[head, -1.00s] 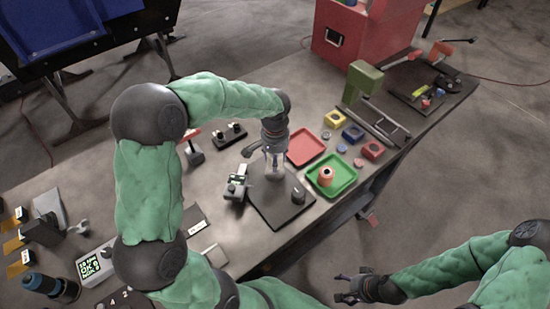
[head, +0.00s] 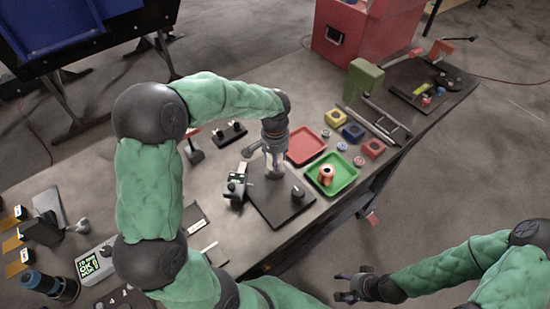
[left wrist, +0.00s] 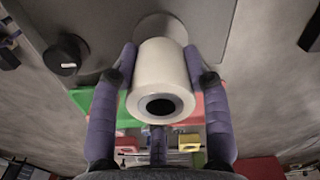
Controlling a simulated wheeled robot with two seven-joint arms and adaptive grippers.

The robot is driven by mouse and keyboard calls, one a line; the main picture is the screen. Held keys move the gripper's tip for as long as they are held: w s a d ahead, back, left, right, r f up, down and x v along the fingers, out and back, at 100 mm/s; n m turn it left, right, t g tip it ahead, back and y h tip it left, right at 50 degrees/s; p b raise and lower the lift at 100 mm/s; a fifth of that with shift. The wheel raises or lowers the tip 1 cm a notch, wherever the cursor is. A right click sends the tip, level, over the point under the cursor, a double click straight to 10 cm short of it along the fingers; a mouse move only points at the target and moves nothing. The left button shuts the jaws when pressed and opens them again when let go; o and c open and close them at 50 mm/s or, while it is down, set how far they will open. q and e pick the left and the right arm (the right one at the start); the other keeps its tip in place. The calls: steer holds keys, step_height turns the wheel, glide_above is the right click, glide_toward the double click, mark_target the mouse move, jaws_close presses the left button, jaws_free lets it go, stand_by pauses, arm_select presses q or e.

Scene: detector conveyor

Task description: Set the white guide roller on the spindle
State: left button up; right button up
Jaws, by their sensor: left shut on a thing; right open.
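My left gripper (head: 274,160) is shut on the white guide roller (head: 274,172), above the dark base plate (head: 272,212). In the left wrist view, the two purple fingers of the left gripper (left wrist: 160,75) press on the sides of the white roller (left wrist: 160,72), whose near end shows a dark bore. A pale round foot (left wrist: 158,24) shows on the plate just past the roller. The spindle's shaft is hidden, so I cannot tell whether the roller is around it. My right gripper (head: 350,290) is open and empty, off the table's front side.
A black knob (head: 298,192) stands on the plate. A red tray (head: 304,146) and a green tray (head: 343,184) holding an orange roller (head: 326,174) lie to the right. A small device (head: 236,185) stands left of the plate. Blue and yellow blocks lie farther back.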

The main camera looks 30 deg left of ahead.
arm_select(q)
steer(key=shift+f+b, duration=0.5)
steer(key=shift+f, duration=0.3)
stand_by(0.6)
steer(key=shift+f, duration=0.35)
steer(key=shift+f+b, duration=0.45)
steer(key=shift+f, duration=0.05)
stand_by(0.5)
steer(key=o, duration=1.3)
steer(key=shift+o, duration=0.2)
steer(key=o, duration=0.5)
steer(key=shift+r, duration=0.1)
